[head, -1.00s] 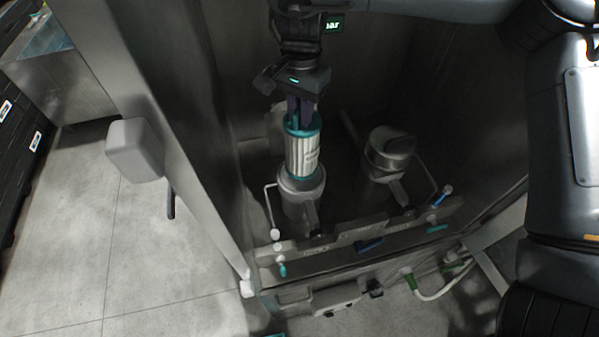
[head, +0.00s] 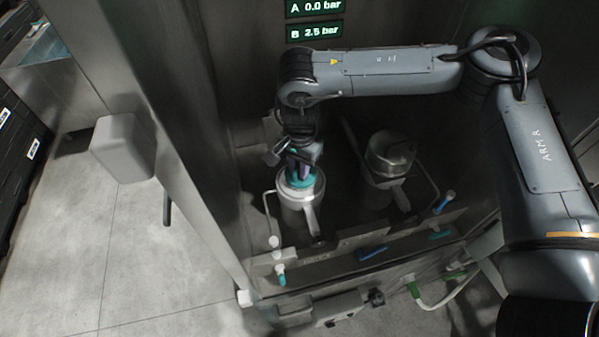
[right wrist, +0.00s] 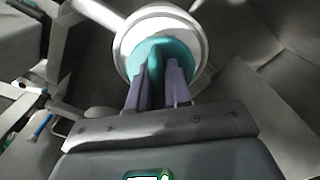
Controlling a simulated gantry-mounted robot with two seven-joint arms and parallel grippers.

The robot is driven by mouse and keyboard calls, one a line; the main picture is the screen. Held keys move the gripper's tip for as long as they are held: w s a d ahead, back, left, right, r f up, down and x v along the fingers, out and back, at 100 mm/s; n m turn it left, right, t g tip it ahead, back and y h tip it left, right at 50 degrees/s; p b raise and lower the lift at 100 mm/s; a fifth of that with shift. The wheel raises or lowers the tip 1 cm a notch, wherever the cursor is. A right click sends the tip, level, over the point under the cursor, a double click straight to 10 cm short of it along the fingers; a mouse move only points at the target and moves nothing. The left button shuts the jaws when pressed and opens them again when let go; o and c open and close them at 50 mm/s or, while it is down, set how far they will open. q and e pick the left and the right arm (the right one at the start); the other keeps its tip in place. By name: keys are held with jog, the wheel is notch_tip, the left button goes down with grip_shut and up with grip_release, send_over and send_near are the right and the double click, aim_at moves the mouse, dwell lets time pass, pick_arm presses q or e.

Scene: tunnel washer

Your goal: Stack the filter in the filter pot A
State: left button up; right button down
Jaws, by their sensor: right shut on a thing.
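The left metal filter pot (head: 299,190) stands upright and open at the top inside the steel enclosure; I take it as pot A, though no letter on it is readable. The filter's teal top cap (head: 302,178) shows at the pot's mouth, and the filter body is hidden inside the pot. My right gripper (head: 301,168) points down from above and is shut on the cap. In the right wrist view its purple-grey fingers (right wrist: 158,85) pinch the teal cap's ridge (right wrist: 154,58), ringed by the pale pot rim (right wrist: 133,28). My left gripper is out of view.
A second, lidded metal pot (head: 390,160) stands to the right. A front ledge (head: 345,240) carries blue and teal handles. A display (head: 315,20) reads A 0.0 bar, B 2.5 bar.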

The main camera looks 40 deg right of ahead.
notch_tip(320, 180, down, 3)
jog(key=shift+r, duration=0.2)
jog(key=shift+f, duration=0.1)
jog(key=shift+f, duration=0.1)
jog(key=shift+f, duration=0.15)
jog(key=c, duration=1.1)
grip_release()
jog(key=shift+o, duration=0.2)
